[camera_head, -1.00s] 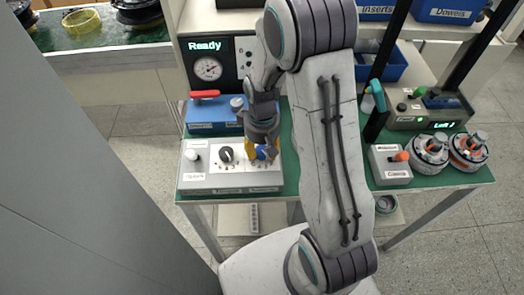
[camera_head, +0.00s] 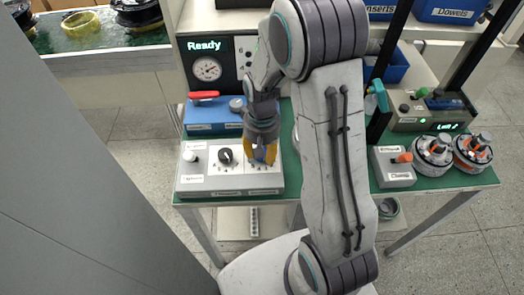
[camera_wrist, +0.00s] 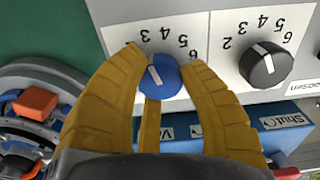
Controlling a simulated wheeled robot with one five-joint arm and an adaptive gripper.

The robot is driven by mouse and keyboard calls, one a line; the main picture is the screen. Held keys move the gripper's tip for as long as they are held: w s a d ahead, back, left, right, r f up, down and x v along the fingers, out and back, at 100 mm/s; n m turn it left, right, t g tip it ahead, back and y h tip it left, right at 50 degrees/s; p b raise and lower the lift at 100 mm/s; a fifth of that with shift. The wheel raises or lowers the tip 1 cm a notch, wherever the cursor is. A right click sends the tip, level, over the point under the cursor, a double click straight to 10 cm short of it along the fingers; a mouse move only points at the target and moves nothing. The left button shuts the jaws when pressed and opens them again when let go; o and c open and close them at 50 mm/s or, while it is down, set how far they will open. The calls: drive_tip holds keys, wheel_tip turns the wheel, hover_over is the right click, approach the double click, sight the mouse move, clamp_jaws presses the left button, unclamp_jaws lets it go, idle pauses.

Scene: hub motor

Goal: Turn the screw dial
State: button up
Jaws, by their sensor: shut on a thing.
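A blue dial (camera_wrist: 163,77) with a white pointer line sits on a white numbered plate in the wrist view. My gripper (camera_wrist: 164,62) has its yellow fingers on both sides of this dial, shut on it. In the head view my gripper (camera_head: 260,157) reaches down to the right part of the grey control box (camera_head: 203,186), and its fingers mostly hide the blue dial. A black dial (camera_wrist: 263,65) with a white pointer is beside it, also visible in the head view (camera_head: 226,156). I cannot read which label names the screw dial.
A blue box with a red handle (camera_head: 204,94) stands just behind the control box. A display reading "Ready" (camera_head: 204,46) and a gauge are behind that. A clamp box (camera_head: 393,166) and two hub motors (camera_head: 434,149) are on the right.

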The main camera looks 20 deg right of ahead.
drive_tip(key=shift+s+f, duration=0.1)
drive_tip(key=o, duration=1.2)
drive_tip(key=shift+r, duration=0.2)
wheel_tip(320, 180, up, 12)
drive_tip(key=shift+f, duration=0.1)
